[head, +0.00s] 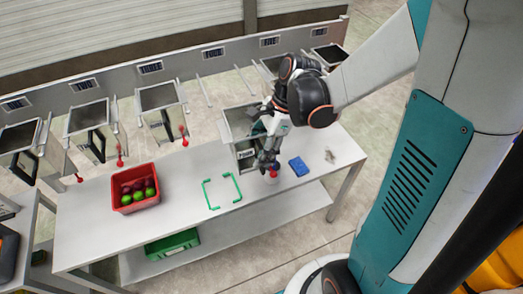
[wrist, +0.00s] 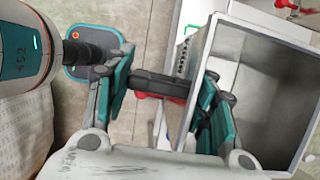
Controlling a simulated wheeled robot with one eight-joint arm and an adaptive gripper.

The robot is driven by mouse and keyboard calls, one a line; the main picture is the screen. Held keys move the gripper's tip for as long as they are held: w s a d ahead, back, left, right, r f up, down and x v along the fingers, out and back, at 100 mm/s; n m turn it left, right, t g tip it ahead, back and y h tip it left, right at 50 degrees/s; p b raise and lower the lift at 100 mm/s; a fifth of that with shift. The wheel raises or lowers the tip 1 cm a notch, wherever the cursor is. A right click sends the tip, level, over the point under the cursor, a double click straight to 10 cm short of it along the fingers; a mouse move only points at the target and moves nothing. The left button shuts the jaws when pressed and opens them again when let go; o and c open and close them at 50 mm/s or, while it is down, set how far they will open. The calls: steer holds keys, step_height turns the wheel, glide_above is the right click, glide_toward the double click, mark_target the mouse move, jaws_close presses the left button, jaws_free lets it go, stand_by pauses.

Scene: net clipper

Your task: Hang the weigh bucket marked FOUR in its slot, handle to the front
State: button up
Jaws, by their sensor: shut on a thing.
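The weigh bucket (head: 238,121) is a grey, open-topped metal box beside my gripper, over the back part of the table. A red knob shows below the gripper in the head view. The empty slot (head: 205,91) has two bare rails, behind and left of the bucket.
Several similar buckets hang along the rack, including one left of the gap (head: 160,97). On the white table (head: 95,225) are a red crate (head: 135,203) of fruit, green corner marks (head: 207,195) and a blue block (head: 298,166). A green crate (head: 172,243) is below.

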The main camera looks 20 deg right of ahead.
steer(key=w, duration=0.6)
steer(key=shift+w+p, duration=0.3)
steer(key=shift+w, duration=0.05)
stand_by(0.6)
